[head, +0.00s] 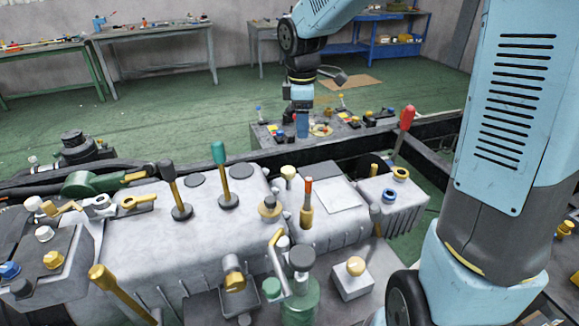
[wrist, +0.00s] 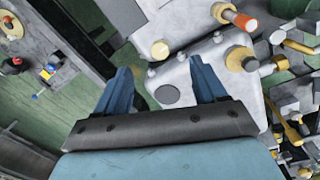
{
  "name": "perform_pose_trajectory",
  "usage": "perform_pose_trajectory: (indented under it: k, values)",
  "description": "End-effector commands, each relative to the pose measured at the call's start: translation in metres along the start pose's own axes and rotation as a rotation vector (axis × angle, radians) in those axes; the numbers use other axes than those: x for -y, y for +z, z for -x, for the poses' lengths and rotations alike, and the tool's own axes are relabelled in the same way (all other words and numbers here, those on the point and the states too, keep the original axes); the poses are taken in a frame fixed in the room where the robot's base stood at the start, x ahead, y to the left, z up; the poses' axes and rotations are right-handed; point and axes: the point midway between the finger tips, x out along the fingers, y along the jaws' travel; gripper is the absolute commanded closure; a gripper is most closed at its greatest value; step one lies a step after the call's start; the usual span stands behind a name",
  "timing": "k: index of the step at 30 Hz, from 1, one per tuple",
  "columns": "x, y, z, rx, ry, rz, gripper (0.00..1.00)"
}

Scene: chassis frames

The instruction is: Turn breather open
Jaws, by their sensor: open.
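My gripper (head: 303,128) hangs from the arm beyond the far edge of the grey gearbox casing (head: 130,215) in the head view. In the wrist view my gripper (wrist: 162,68) has its two blue fingers apart, with nothing between them. The casing top with a dark round disc shows behind and between the fingers. No part is clearly labelled as the breather. Candidates on the casing are a cream-topped knob (head: 288,174), a brass-collared round fitting (head: 268,206) and an orange-topped brass handle (head: 307,203). My gripper touches none of them.
A red-knobbed lever (head: 406,118), a green-knobbed lever (head: 218,155) and a black-knobbed lever (head: 168,173) stand up from the casing area. A low bench with small coloured parts (head: 325,130) lies behind. Open green floor (head: 190,115) extends at the back left.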

Motion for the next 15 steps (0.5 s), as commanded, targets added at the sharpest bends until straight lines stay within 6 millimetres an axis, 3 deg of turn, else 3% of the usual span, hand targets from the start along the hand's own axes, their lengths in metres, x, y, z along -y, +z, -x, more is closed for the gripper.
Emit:
perform_pose_trajectory:
  k: [6, 15]
  values:
    - [-0.016, -0.028, -0.026, -0.029, -0.055, 0.177, 0.29]
    - [-0.019, -0.036, -0.045, -0.038, -0.07, 0.232, 0.29]
